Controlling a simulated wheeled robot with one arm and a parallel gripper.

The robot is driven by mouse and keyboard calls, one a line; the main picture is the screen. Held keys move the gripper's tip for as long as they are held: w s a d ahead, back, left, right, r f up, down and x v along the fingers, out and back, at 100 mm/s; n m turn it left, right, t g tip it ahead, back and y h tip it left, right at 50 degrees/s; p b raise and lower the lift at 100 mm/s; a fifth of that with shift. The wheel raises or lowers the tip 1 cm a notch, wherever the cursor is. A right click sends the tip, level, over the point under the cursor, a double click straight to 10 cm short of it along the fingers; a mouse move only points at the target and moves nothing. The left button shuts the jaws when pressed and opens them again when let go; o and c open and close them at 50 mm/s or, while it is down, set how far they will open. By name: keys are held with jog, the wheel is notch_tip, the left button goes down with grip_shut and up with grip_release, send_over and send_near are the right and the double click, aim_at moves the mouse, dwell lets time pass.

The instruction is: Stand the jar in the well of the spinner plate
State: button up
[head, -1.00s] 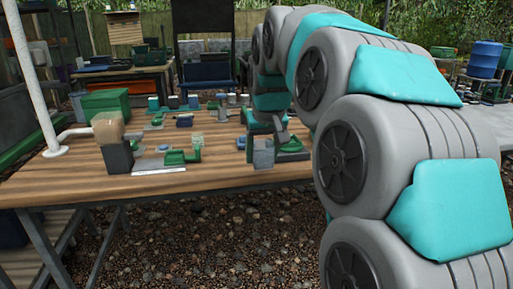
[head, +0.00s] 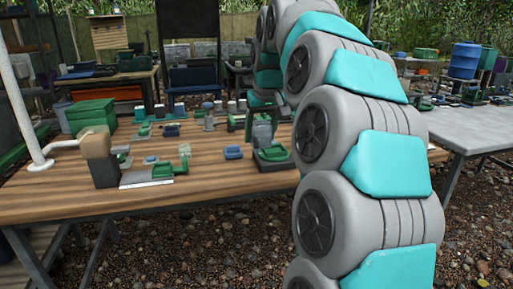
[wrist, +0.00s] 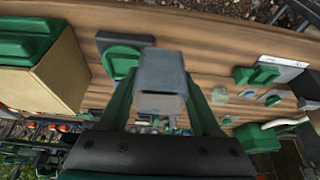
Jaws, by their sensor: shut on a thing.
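My gripper (wrist: 162,100) has its green fingers shut on a grey, square-sided jar (wrist: 162,75), which fills the middle of the wrist view. In the head view the jar (head: 262,131) hangs below my wrist, above the table. A green round-ended dish on a dark base, which looks like the spinner plate (head: 273,154), stands under and close beside it on the table. In the wrist view the plate (wrist: 120,60) is left of the jar, which may hide part of it. The jar appears apart from the plate. I cannot see the well clearly.
The wooden table (head: 215,185) also holds a small blue block (head: 233,152), a green fixture on a pale plate (head: 165,170), a dark stand with a tan top (head: 100,160) and a green box (head: 92,115). A grey table (head: 480,128) stands at the right.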

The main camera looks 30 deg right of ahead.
notch_tip(320, 180, up, 2)
jog(key=p, duration=0.3)
send_over(272, 150)
jog(key=s, duration=0.1)
jog(key=shift+s+a+f+b, duration=0.15)
jog(key=shift+f+b, duration=0.55)
jog(key=shift+f, duration=1.55)
jog(key=shift+f, duration=0.2)
jog(key=shift+f+b, duration=0.4)
jog(key=shift+f, duration=0.15)
jog(key=shift+f, duration=0.15)
jog(key=shift+f, duration=0.35)
jog(key=shift+f+b, duration=0.6)
jog(key=shift+f, duration=0.3)
